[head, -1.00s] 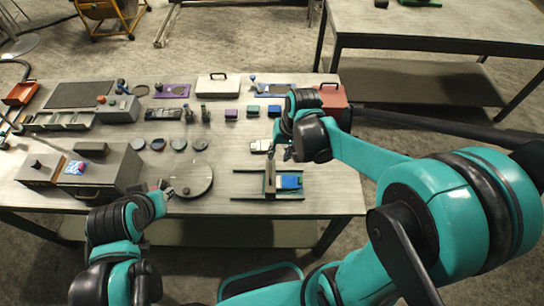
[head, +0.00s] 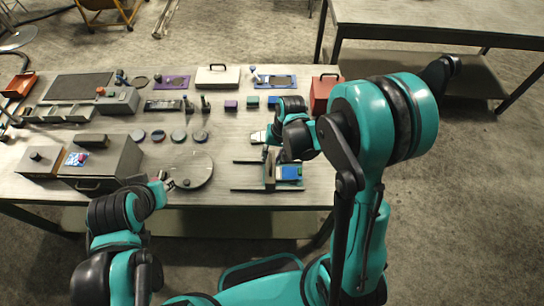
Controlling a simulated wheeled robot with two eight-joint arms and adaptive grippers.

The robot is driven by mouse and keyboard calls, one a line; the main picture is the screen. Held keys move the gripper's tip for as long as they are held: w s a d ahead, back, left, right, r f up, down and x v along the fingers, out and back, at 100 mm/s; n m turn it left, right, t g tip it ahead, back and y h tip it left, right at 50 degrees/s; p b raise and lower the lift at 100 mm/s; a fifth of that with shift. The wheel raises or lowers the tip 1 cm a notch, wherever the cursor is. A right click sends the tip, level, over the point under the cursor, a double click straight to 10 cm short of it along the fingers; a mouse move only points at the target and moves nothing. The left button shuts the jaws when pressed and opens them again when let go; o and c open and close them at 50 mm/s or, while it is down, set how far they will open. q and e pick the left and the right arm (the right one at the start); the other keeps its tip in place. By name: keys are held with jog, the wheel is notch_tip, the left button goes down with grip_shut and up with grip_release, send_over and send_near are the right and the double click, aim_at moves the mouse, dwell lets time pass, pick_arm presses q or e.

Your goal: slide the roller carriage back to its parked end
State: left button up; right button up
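The roller carriage (head: 269,181) is a small upright grey-green piece across two dark parallel rails (head: 245,190) at the right front of the workbench. A blue block (head: 291,173) sits just right of it. My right gripper (head: 268,155) points down at the far side of the carriage, close to its upper end. The wrist and forearm cover part of the rails; whether the fingers touch the carriage is unclear, and so is their opening. My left gripper (head: 162,179) is at the left edge of a round grey disc (head: 190,171), too small to read.
A grey box with a handle (head: 103,163) stands at the left front. Several small round pieces (head: 179,135) lie behind the disc. A red case (head: 322,92) stands at the back right.

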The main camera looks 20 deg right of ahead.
jog(key=shift+c, duration=0.4)
grip_shut()
jog(key=w+a+b, duration=0.1)
jog(key=w+a, duration=0.2)
jog(key=a, duration=0.7)
jog(key=shift+a+b, duration=0.15)
jog(key=shift+b, duration=0.25)
jog(key=shift+o, duration=0.4)
grip_release()
jog(key=shift+a, duration=0.2)
